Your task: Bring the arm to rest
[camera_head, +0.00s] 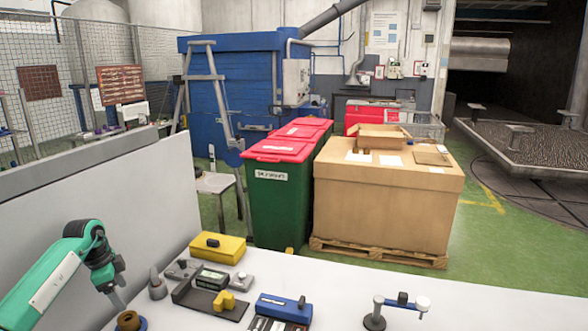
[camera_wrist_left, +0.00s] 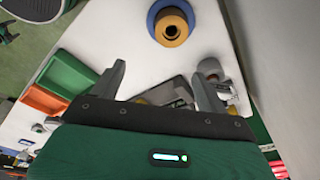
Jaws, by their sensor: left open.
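My left arm comes in from the left in the head view, teal with a dark wrist. My left gripper (camera_head: 116,297) points down over the white worktop (camera_head: 200,318). In the left wrist view the two fingers of the left gripper (camera_wrist_left: 162,85) are spread apart with nothing held between them. A brown ring-shaped part on a blue base (camera_head: 130,321) stands just below the fingertips in the head view. The same ring-shaped part (camera_wrist_left: 172,27) lies beyond the fingertips in the wrist view, apart from them. My right gripper is in neither view.
A grey device with a display (camera_head: 212,279), a yellow case (camera_head: 218,248) and a blue box (camera_head: 284,308) stand on the worktop. A small stand (camera_head: 375,318) is farther right. A grey partition (camera_head: 90,190) rises behind the arm. The worktop between blue box and stand is clear.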

